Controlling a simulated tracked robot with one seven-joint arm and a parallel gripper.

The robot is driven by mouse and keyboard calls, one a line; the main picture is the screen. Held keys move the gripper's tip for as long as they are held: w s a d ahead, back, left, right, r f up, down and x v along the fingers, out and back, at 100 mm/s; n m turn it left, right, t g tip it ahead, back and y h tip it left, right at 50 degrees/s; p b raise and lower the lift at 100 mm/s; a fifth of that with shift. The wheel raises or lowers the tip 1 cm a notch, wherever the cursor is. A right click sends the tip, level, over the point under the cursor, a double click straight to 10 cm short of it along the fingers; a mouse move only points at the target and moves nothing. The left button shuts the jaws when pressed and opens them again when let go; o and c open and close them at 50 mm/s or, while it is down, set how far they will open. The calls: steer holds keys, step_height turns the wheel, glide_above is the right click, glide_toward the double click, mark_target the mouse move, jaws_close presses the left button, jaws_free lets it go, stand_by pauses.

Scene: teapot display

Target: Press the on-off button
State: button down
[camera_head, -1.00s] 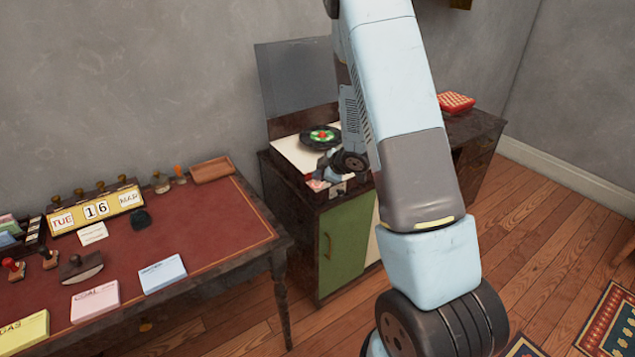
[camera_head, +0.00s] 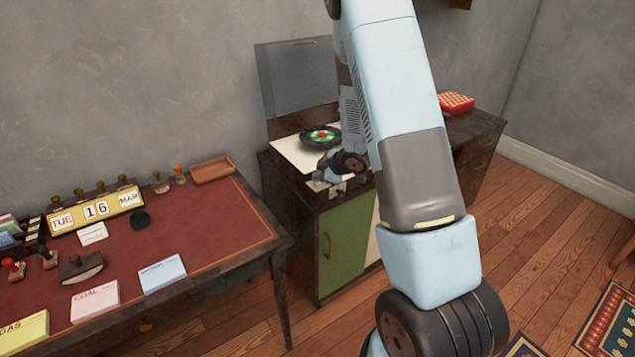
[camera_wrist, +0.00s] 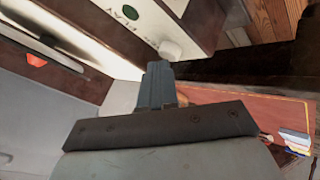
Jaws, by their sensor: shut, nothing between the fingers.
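The record player (camera_head: 297,151) stands on a cabinet with its lid raised and a black record (camera_head: 320,137) on it. My gripper (camera_head: 322,174) is over its front control area in the head view. In the wrist view my gripper (camera_wrist: 158,68) is shut and empty, its fingertips right by a white rounded knob or button (camera_wrist: 170,49). I cannot tell whether they touch. A green round spot (camera_wrist: 138,8) lies beyond, beside upside-down lettering that seems to read PLAY. Which of these is the on-off button is not clear. My arm hides part of the player.
A desk (camera_head: 215,225) with a red top stands at the left, holding a date calendar (camera_head: 97,209), stamps and paper pads. A red-and-white item (camera_head: 456,102) lies on the cabinet at the right. The raised lid (camera_head: 297,75) stands behind the player.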

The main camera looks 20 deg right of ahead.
steer(key=shift+r, duration=0.6)
steer(key=shift+r, duration=3)
steer(key=shift+r, duration=0.1)
step_height(320, 180, up, 12)
steer(key=m+t+h, duration=0.2)
steer(key=m+h, duration=0.2)
glide_above(319, 183)
steer(key=s+d, duration=0.3)
steer(key=d, duration=0.1)
steer(key=s+d+r+m+g+h, duration=0.1)
steer(key=s+d+r+m+h, duration=0.1)
steer(key=s+r+m, duration=0.45)
steer(key=s+a+r+m+g, duration=0.1)
steer(key=s+a+r+m, duration=0.1)
steer(key=s, duration=1.1)
steer(key=s+a+r+m+g+y, duration=0.1)
steer(key=s+a+r, duration=0.3)
steer(key=s, duration=0.9)
steer(key=shift+r+m+g, duration=0.6)
steer(key=shift+r+m, duration=0.15)
steer(key=shift+r, duration=0.05)
